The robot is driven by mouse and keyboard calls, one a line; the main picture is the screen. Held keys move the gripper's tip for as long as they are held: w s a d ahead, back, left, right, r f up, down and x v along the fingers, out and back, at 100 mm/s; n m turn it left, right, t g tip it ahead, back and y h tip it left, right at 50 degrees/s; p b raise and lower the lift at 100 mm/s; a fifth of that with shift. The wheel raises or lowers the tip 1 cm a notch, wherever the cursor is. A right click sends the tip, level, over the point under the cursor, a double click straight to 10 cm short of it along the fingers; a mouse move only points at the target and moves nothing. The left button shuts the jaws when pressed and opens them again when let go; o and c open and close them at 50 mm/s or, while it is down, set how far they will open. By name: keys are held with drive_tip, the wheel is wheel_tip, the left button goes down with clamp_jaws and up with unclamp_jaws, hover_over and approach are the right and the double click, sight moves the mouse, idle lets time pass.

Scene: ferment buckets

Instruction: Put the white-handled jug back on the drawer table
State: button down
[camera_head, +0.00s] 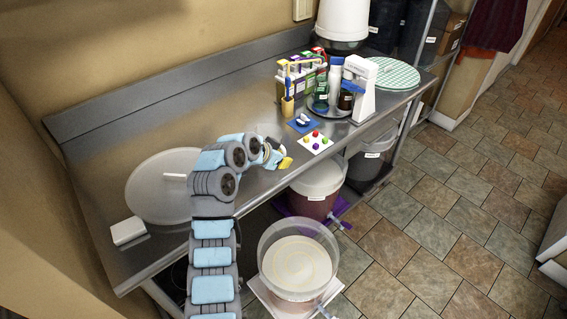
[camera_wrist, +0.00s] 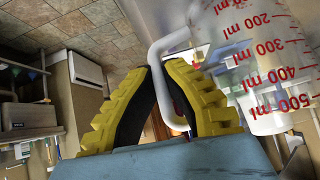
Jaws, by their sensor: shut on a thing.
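The white-handled jug (camera_wrist: 262,65) is clear, with red millilitre markings, and fills the right of the wrist view. Its markings run at a slant in that picture. My gripper (camera_wrist: 162,78) has its yellow and black fingers shut on the white handle (camera_wrist: 157,50). In the head view my gripper (camera_head: 279,158) is over the front part of the steel table; I cannot make out the jug clearly there. I cannot pick out the drawer table with certainty in either view.
The long steel table (camera_head: 120,115) holds a white round disc (camera_head: 160,180), a white block (camera_head: 128,231), a card with coloured balls (camera_head: 316,142), a bottle rack (camera_head: 300,80) and a white stand device (camera_head: 362,90). An open clear bucket (camera_head: 298,262) stands below, and tiled floor (camera_head: 450,220) lies free at right.

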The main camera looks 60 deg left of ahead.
drive_tip(key=shift+f, duration=1.05)
drive_tip(key=shift+f, duration=0.15)
drive_tip(key=c, duration=1.2)
unclamp_jaws()
drive_tip(key=shift+c, duration=0.2)
drive_tip(key=shift+r, duration=0.3)
drive_tip(key=shift+s+d+r, duration=0.1)
drive_tip(key=shift+s, duration=0.2)
drive_tip(key=b+v, duration=0.1)
drive_tip(key=v, duration=1)
drive_tip(key=shift+b, duration=0.4)
